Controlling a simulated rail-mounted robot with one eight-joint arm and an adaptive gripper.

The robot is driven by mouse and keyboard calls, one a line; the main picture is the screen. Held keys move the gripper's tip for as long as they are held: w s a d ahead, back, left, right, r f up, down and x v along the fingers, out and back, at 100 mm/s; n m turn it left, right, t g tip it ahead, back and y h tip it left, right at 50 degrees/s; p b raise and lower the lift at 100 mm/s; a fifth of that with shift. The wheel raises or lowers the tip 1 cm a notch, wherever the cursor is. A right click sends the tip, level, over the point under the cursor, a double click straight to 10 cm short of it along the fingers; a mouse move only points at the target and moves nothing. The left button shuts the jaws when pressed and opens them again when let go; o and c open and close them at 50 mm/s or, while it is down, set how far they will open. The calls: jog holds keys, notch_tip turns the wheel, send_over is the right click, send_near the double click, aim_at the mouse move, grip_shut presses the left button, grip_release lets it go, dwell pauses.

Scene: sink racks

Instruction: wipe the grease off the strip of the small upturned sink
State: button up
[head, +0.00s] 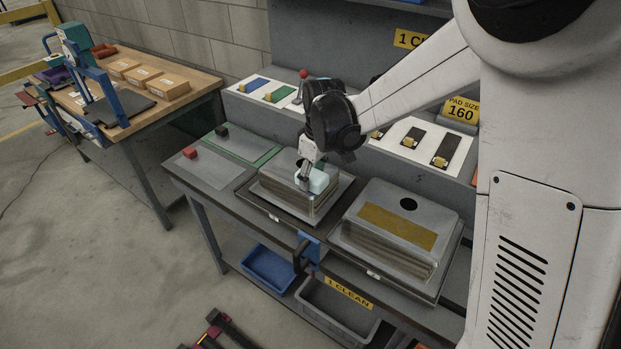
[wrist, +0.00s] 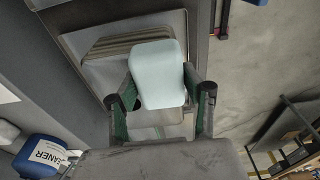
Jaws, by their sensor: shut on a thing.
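The small upturned sink (head: 279,178) rests on a tray on the dark bench, left of a larger upturned sink. Its metal body also shows in the wrist view (wrist: 108,75). My gripper (head: 308,180) is over the small sink. It is shut on a pale blue block-shaped pad (head: 319,181). In the wrist view the pad (wrist: 160,76) sits between the two green-sided fingers. The pad is at the sink's top face; whether it touches cannot be told for sure. I cannot make out grease on the small sink's strip, which the pad and gripper partly cover.
The larger upturned sink (head: 408,213) has a brownish-yellow strip (head: 397,225) and a dark round hole. White boards with coloured pads stand behind. A blue bin (head: 268,268) is below.

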jog(key=shift+a+r, duration=0.15)
jog(key=shift+r, duration=0.6)
jog(key=shift+r+p, duration=1.4)
jog(key=shift+r, duration=1.2)
